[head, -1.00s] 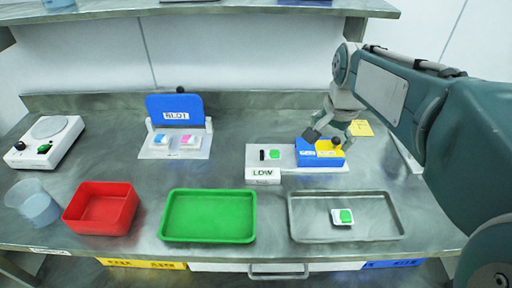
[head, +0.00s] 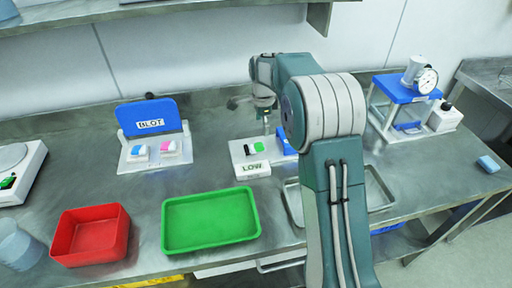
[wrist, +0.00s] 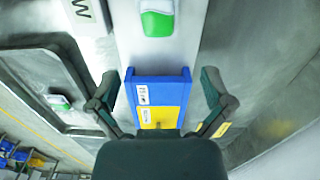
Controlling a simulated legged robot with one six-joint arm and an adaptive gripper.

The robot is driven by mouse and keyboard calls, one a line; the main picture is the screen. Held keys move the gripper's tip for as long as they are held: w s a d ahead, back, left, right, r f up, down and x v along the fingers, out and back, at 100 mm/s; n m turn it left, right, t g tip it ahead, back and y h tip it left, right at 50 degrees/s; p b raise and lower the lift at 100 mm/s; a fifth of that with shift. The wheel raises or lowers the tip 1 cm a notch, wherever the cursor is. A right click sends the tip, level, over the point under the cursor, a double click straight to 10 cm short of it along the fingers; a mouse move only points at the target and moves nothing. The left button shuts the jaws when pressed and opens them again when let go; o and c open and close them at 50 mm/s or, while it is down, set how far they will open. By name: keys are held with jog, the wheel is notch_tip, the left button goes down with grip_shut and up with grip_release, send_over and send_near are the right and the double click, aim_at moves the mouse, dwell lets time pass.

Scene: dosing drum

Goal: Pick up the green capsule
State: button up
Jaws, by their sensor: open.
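A green-and-white capsule (wrist: 157,22) lies on the pale platform at the top of the wrist view, ahead of my fingers. In the head view a green piece (head: 258,147) sits on the platform marked LOW, beside a small black piece. A second green-topped piece (wrist: 59,102) lies in the steel tray at the left of the wrist view; my arm hides it in the head view. My gripper (wrist: 160,78) is open and empty, its fingers spread on either side of a blue-and-yellow block (wrist: 158,104). In the head view my gripper (head: 262,113) is above the platform's back.
The steel tray (head: 381,186) is partly behind my arm. A green tray (head: 210,218) and a red bin (head: 92,235) stand at the front. A BLOT stand (head: 152,120) holds two small pieces. A blue-framed dial gauge (head: 402,100) stands at the right.

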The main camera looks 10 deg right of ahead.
aim_at(258, 145)
jog(key=shift+f, duration=0.85)
jog(key=f, duration=0.1)
jog(key=a+f, duration=0.2)
jog(key=shift+s+f, duration=0.15)
jog(key=shift+f, duration=0.15)
jog(key=shift+d+f, duration=0.2)
jog(key=shift+f, duration=0.95)
jog(key=shift+d+f, duration=0.2)
jog(key=shift+d, duration=0.25)
jog(key=shift+a, duration=0.45)
jog(key=c, duration=0.9)
jog(key=shift+d, duration=0.1)
